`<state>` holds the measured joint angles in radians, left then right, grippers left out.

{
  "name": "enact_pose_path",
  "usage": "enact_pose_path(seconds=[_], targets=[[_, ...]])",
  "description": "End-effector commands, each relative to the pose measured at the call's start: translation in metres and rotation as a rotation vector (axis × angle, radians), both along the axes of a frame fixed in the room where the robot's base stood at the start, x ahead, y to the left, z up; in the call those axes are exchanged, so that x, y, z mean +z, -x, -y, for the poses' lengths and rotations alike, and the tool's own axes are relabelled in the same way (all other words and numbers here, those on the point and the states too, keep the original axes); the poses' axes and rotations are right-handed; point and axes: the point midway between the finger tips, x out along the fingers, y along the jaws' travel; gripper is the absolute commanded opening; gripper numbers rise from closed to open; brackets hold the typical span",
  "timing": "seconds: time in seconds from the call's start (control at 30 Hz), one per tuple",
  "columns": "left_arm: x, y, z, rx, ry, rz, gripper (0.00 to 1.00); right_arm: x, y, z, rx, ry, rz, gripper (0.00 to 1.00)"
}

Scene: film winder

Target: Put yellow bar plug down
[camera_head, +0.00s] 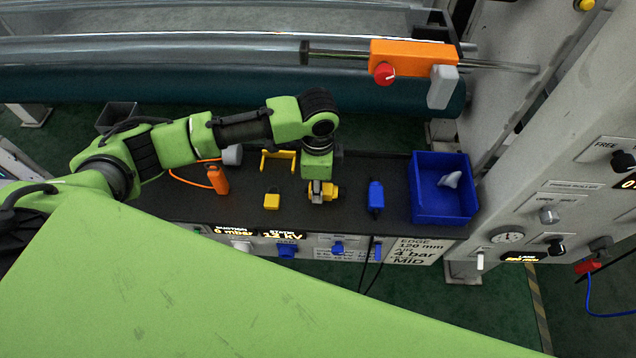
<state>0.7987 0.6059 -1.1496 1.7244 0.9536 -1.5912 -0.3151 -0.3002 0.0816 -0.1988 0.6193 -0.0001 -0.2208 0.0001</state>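A yellow plug-like piece (330,189), which I take as the yellow bar plug, is at the tip of my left gripper (317,190), over the dark bench top (350,215). My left arm comes in from the left and its wrist points down at the bench. Grey finger parts overlap the yellow piece. The fingers are too small here to tell whether they are closed on it, and I cannot tell whether it touches the bench. My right gripper is not in view.
A roller (230,82) runs behind.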

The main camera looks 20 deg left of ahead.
Motion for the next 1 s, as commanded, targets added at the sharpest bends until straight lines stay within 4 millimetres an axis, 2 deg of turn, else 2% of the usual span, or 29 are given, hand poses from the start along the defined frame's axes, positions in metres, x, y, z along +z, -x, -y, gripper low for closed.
enact_pose_path(seconds=[0.43,0.47,0.5,0.87,1.0], targets=[[-0.008,0.0,0.001,0.0,0.002,0.002,0.0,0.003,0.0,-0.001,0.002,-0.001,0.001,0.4],[-0.008,0.0,0.001,0.0,0.002,0.002,0.32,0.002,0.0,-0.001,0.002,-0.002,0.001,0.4],[-0.008,0.0,0.001,0.0,0.002,0.002,0.41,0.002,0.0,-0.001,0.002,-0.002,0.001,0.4],[-0.006,-0.001,0.001,0.0,0.001,0.002,0.41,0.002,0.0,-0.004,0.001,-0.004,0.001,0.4],[0.006,-0.001,0.001,0.0,0.003,0.004,0.41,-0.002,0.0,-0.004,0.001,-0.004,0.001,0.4]])
